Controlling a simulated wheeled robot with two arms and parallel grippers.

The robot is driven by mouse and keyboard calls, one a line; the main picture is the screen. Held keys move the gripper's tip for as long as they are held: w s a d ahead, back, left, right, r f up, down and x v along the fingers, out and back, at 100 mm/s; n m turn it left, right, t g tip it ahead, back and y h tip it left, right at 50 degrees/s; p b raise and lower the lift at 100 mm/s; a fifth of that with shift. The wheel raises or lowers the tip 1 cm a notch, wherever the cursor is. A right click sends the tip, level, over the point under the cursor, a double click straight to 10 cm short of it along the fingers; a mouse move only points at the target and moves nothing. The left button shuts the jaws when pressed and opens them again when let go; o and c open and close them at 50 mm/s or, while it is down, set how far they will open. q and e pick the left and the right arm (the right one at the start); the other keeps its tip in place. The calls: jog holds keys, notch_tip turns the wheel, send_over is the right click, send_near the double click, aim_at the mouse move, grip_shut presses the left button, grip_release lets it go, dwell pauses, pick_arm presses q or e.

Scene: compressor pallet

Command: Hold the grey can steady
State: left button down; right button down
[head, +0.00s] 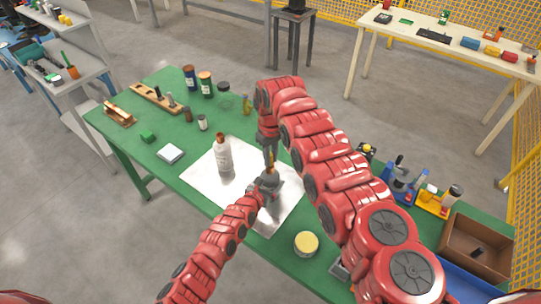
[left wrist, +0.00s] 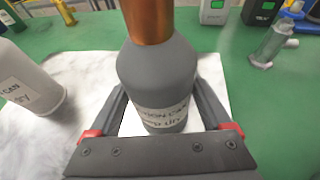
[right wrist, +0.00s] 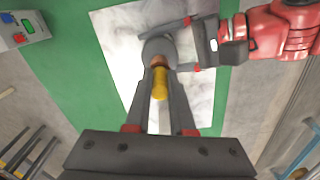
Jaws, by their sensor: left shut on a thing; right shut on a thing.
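The grey can (head: 270,183) stands upright on the pale marble slab (head: 205,172). In the left wrist view the can (left wrist: 158,80) has a copper-coloured top (left wrist: 148,20) and a partly readable white label. My left gripper (head: 266,180) is shut around its body, a finger on each side. My right gripper (head: 270,160) points down from above. In the right wrist view it is shut on a yellow piece (right wrist: 160,82) directly above the can's copper top (right wrist: 158,61); I cannot tell whether the two are joined. A white can (head: 222,156) with a brown top stands on the slab to the left.
The green table (head: 185,208) holds jars (head: 205,84) at the back and a white square block (head: 170,153) at the left. A yellow-lidded tub (head: 306,244) stands in front. A brown open box (head: 476,248) is at the right. The slab's front left is clear.

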jog(key=shift+f, duration=0.55)
jog(key=c, duration=0.7)
grip_release()
notch_tip(320, 180, up, 12)
jog(key=shift+r, duration=0.1)
pick_arm(q)
grip_release()
